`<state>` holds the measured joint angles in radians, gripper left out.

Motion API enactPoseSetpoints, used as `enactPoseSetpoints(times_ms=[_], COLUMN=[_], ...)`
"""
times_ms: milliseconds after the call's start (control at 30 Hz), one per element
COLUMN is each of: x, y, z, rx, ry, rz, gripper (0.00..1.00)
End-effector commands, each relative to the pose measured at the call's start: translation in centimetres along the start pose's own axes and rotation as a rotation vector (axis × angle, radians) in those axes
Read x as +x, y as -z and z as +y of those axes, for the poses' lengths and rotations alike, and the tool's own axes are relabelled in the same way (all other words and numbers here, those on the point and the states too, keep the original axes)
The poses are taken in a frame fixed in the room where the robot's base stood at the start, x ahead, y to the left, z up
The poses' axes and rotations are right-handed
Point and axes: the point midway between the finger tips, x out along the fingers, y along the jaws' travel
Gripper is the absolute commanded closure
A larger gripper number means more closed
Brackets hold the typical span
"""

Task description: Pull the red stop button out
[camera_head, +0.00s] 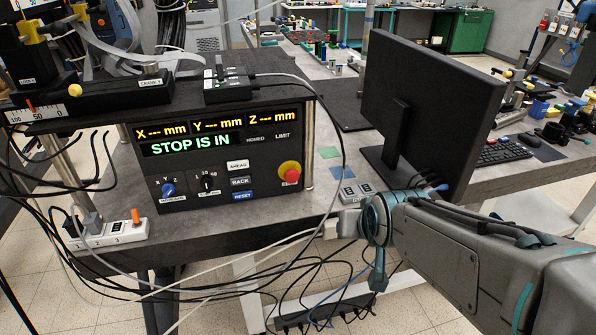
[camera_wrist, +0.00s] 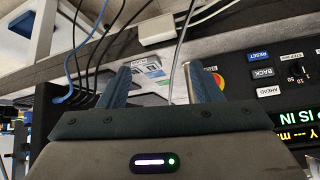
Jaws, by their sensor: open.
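The red stop button (camera_head: 289,174) sits on a yellow surround at the lower right of the black control panel (camera_head: 222,205). The panel's green text reads "STOP IS IN". In the wrist view, where the panel appears upside down, the button (camera_wrist: 219,82) shows only partly beside the right finger.
A black monitor (camera_head: 428,95) stands on the bench right of the panel, close behind my arm. A grey cable loops past the panel's right side. Several loose cables hang below the bench edge. A white power strip (camera_head: 108,235) lies at the left.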

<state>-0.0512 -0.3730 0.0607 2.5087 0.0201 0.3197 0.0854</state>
Motion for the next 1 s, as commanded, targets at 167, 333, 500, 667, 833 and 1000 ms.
enactPoseSetpoints(times_ms=[167, 333, 500, 667, 833, 1000], x=[6.8, 10.4, 12.0, 12.2, 12.2, 13.4], y=[1.2, 2.6, 3.5, 3.9, 4.4, 5.9], z=[-2.7, -5.7, -8.1, -9.3, -9.8, -10.3], rx=[0.009, 0.032, 0.06, 0.08, 0.088, 0.089], ry=[0.072, 0.163, 0.251, 0.306, 0.324, 0.325], rz=[0.255, 0.496, 0.692, 0.802, 0.84, 0.84], gripper=[0.41, 0.41, 0.41, 0.41, 0.41, 0.41])
